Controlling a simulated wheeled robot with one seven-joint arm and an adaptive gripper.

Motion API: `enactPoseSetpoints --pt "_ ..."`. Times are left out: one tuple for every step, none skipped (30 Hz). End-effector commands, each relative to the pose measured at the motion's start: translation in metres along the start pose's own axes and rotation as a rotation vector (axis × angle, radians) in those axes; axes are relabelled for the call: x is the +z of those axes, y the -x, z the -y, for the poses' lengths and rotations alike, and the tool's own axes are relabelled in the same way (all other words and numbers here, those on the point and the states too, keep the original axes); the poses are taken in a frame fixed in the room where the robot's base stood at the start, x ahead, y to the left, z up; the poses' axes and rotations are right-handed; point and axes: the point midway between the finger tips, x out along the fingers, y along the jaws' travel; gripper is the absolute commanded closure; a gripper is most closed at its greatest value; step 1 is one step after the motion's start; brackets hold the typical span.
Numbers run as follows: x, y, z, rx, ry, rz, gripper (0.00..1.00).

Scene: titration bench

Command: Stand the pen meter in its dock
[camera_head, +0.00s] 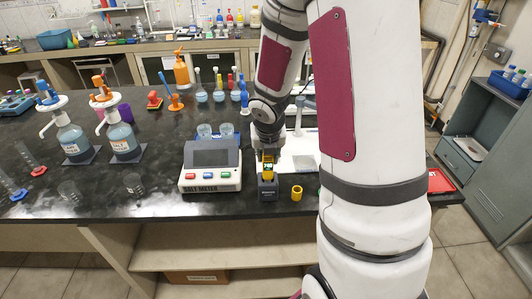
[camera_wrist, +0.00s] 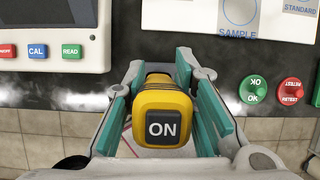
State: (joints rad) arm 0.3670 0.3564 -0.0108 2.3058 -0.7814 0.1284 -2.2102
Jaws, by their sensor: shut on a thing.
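The yellow pen meter (camera_head: 267,168) stands upright in the jaws of my gripper (camera_head: 268,155). In the wrist view I look down on the pen meter's top (camera_wrist: 182,101), with its dark ON button facing up between the two teal finger pads. The dark block-shaped dock (camera_head: 268,189) is directly under the pen meter, near the bench's front edge. The pen meter's lower end meets or overlaps the dock in the head view; I cannot tell how deep it sits. The dock is hidden in the wrist view.
A small yellow cap (camera_head: 297,193) is just right of the dock. A white board (camera_head: 300,150) lies behind. In the wrist view a green button (camera_wrist: 253,91) and a red button (camera_wrist: 289,92) are at right.

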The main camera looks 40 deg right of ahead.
Motion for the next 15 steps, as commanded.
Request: enactPoseSetpoints --pt "-0.001 -0.003 -0.001 0.0 0.0 0.0 1.0" --pt "-0.001 -0.004 -0.001 0.0 0.0 0.0 1.0" --pt "-0.002 -0.005 -0.001 0.0 0.0 0.0 1.0" --pt "-0.002 -0.005 0.0 0.0 -0.001 0.0 1.0" --pt "-0.002 -0.006 -0.001 0.0 -0.001 0.0 1.0" --pt "-0.003 -0.007 -0.001 0.0 -0.002 0.0 1.0" --pt "-0.003 -0.008 -0.001 0.0 -0.002 0.0 1.0" --pt "-0.003 -0.009 -0.001 0.0 -0.002 0.0 1.0" --pt "-0.004 -0.01 -0.001 0.0 -0.002 -0.001 1.0" --pt "-0.004 -0.011 -0.001 0.0 -0.002 0.0 1.0" --pt "-0.004 -0.012 -0.001 0.0 -0.002 0.0 1.0" --pt "-0.005 -0.013 -0.001 0.0 -0.002 0.0 1.0" --pt "-0.005 -0.014 -0.001 0.0 -0.001 -0.001 1.0" --pt "-0.005 -0.014 -0.001 0.0 -0.001 -0.001 1.0" --pt "-0.006 -0.015 -0.001 0.0 -0.001 -0.001 1.0"
